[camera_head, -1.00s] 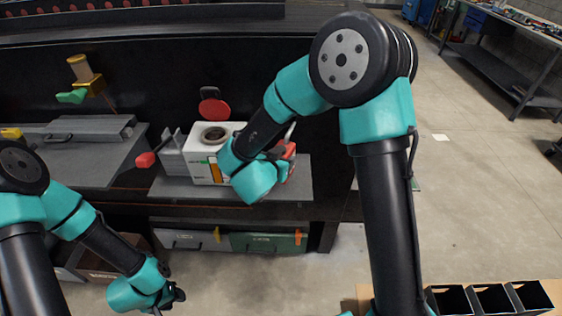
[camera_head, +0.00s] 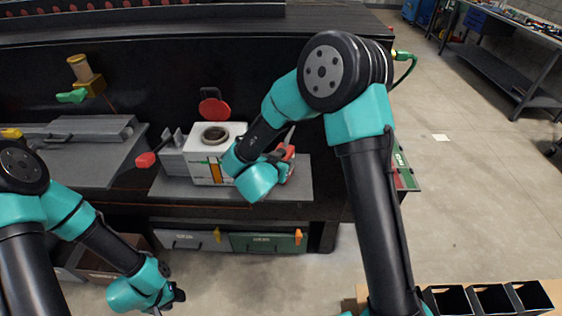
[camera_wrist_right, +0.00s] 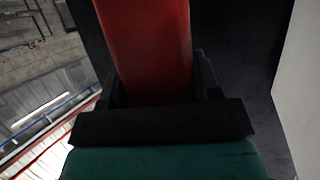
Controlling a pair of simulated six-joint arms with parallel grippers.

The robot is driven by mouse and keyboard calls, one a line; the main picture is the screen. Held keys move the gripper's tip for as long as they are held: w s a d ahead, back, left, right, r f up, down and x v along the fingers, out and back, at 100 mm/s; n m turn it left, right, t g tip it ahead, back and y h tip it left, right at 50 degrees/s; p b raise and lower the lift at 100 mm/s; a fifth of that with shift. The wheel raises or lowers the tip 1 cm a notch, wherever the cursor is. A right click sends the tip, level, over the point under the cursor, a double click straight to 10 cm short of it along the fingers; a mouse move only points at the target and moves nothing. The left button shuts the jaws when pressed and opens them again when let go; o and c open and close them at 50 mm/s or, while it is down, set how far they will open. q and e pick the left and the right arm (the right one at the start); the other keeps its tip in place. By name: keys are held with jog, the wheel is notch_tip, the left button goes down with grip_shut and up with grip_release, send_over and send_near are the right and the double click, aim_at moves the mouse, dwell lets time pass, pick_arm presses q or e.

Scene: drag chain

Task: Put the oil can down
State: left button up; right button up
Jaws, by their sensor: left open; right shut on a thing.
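The red oil can (camera_head: 289,153) is partly hidden behind my right gripper (camera_head: 281,163) at the right end of the grey shelf. In the right wrist view the red oil can (camera_wrist_right: 145,45) fills the space between the dark fingers of my right gripper (camera_wrist_right: 155,85), which is shut on it. A thin pale spout points up from the can in the head view. I cannot tell whether its base touches the shelf. My left gripper (camera_head: 176,297) is open and empty at the lower left, over the floor and far from the can.
A white box (camera_head: 203,172) with a round top opening stands on the grey shelf (camera_head: 305,183), just left of the can. A red-handled lever (camera_head: 146,160) sticks out at the shelf's left. Grey and green drawers (camera_head: 262,241) lie below. Black bins (camera_head: 490,299) stand lower right.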

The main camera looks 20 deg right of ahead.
dwell(0.3)
jog(key=o, duration=1.2)
jog(key=shift+f, duration=0.1)
jog(key=shift+a+r, duration=0.1)
jog(key=shift+r, duration=0.1)
jog(key=v, duration=1.2)
